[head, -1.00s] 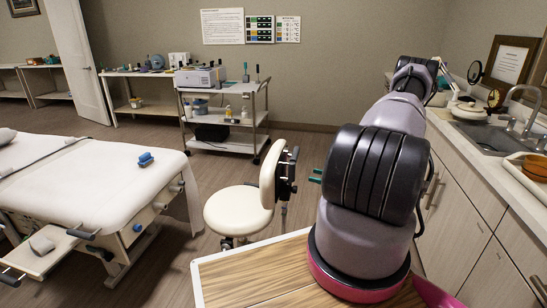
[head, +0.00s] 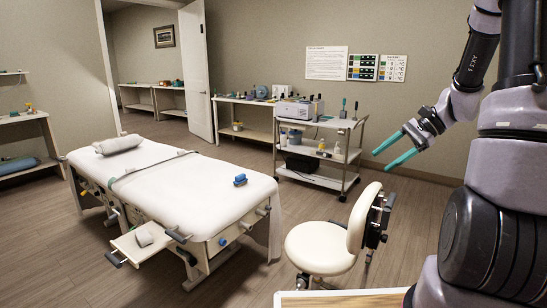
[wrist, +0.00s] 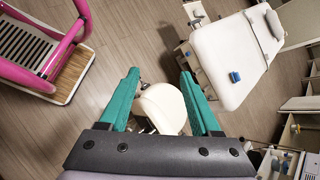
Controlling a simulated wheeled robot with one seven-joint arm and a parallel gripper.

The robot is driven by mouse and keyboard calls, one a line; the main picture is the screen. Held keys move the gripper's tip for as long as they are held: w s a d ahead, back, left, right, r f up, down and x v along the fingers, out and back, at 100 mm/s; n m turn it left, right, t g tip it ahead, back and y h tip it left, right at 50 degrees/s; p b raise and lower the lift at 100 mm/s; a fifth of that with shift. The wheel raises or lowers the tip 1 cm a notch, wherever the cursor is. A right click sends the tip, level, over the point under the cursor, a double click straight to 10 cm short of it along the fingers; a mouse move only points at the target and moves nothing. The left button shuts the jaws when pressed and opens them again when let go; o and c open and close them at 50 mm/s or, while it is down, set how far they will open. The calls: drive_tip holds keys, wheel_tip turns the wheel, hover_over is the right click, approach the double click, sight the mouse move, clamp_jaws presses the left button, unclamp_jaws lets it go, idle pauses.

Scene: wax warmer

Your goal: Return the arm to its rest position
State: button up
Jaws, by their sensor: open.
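My gripper (head: 393,147) is at the right of the head view, with two green fingers spread apart and nothing between them. It hangs in the air in front of the wall, to the right of the white cart. My arm bends down to it from the upper right. In the wrist view my gripper (wrist: 160,80) points down over the floor. Its open fingers frame the cream stool (wrist: 163,106), which is well below and apart from them.
A treatment bed (head: 180,190) with a blue item (head: 240,180) on it stands at the left. The stool (head: 318,247) stands below my gripper. A cart (head: 325,125) with a printer-like machine (head: 300,110) stands by the back wall. Floor between bed and stool is open.

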drive_tip(key=s+a+r+n+t+h, duration=0.3)
drive_tip(key=s+r+n, duration=0.1)
drive_tip(key=s+r, duration=0.4)
drive_tip(key=s+a+r+n+t+h, duration=0.3)
drive_tip(key=s+r+n+h, duration=0.1)
drive_tip(key=s+r, duration=0.4)
drive_tip(key=shift+a+r+h, duration=0.3)
drive_tip(key=shift+a+r, duration=0.1)
drive_tip(key=shift+r, duration=0.3)
idle(0.4)
